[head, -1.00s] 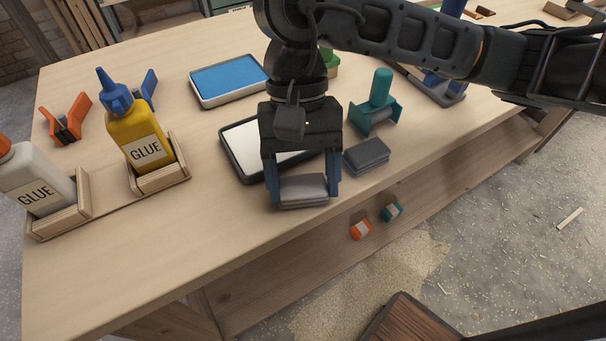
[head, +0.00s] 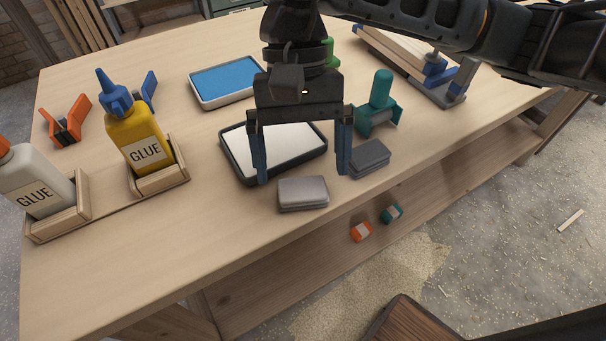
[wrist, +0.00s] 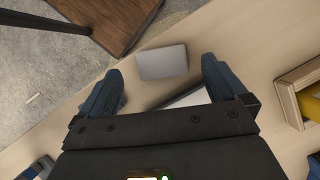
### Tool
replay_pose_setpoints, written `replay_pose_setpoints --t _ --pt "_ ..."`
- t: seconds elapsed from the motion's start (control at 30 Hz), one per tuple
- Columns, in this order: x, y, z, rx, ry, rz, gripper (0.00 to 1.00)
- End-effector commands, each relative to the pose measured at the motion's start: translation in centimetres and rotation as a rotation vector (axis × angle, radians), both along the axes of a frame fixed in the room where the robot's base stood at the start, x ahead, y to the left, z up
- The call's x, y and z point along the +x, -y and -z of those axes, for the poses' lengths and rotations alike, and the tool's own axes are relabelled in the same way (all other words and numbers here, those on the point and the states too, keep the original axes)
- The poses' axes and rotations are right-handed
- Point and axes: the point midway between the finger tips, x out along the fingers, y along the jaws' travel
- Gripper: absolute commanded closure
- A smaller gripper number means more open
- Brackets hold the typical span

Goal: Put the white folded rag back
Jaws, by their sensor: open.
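The white folded rag (head: 303,193) looks light grey and lies flat on the workbench near its front edge, just in front of a black-rimmed tray with a white bottom (head: 284,152). In the wrist view the rag (wrist: 163,62) lies beyond and between my spread fingers, touching neither. My gripper (head: 303,176) is open and empty above the tray's front side, behind and above the rag. A darker grey folded rag (head: 369,158) lies to the right of the tray, close to my right finger.
A tray with a blue bottom (head: 226,80) lies behind. A green-handled tool (head: 379,103) stands to the right. Yellow (head: 139,136) and white (head: 37,182) glue bottles stand in wooden holders at left. The front left of the bench is clear.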

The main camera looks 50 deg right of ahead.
Motion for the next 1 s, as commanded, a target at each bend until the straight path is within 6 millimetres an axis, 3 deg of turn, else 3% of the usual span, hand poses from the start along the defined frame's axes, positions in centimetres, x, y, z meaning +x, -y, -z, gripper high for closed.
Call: replay_pose_setpoints --t 0.2,0.43,1.0 --pt "1.4 1.2 -4.2 -0.003 0.004 -0.001 0.01" --pt "2.3 2.0 -7.1 -0.002 0.003 -0.001 0.01" --pt "2.5 2.1 -7.8 0.001 0.001 -0.001 0.01"
